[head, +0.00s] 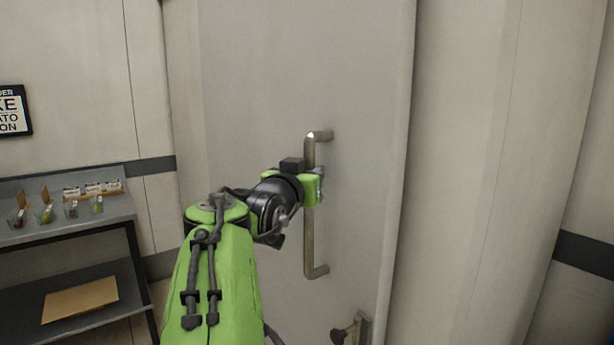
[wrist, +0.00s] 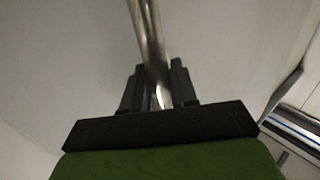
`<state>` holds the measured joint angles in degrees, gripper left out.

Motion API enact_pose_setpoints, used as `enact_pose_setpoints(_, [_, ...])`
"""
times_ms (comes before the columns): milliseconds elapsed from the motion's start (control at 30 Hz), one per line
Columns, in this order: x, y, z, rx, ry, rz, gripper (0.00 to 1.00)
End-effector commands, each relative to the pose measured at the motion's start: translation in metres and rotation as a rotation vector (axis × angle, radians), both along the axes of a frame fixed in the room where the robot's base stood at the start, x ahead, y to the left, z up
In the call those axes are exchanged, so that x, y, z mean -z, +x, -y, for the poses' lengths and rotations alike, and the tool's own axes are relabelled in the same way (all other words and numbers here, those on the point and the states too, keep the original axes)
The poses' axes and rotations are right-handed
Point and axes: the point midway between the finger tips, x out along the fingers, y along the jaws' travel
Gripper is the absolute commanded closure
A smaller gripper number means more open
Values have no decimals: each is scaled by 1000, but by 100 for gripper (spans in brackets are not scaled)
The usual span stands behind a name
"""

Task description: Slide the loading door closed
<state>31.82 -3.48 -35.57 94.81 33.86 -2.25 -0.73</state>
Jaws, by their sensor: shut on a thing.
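The loading door (head: 260,90) is a tall light grey panel in the middle of the head view. A vertical metal bar handle (head: 309,240) is fixed to it near its right edge. My gripper (head: 318,187) is at the handle's middle, shut on the bar. In the wrist view the handle (wrist: 147,35) runs down between the two dark fingers of my gripper (wrist: 158,92). My wrist and gripper body hide part of the handle in the head view.
A grey shelf unit (head: 70,225) stands at the left with small jars and a brown envelope (head: 80,299) on it. A framed sign (head: 14,110) hangs on the wall. A small dark knob (head: 340,334) shows low on the door. Pale wall lies to the right.

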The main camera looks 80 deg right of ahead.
Motion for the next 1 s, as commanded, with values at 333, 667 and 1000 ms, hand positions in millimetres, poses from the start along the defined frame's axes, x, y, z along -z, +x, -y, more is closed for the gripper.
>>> enact_pose_setpoints(333, [-5,-4,-1,9,-15,2,55])
enact_pose_setpoints(667, [-4,3,-15,-1,-12,7,55])
enact_pose_setpoints(1000, [-4,20,-107,0,-15,2,55])
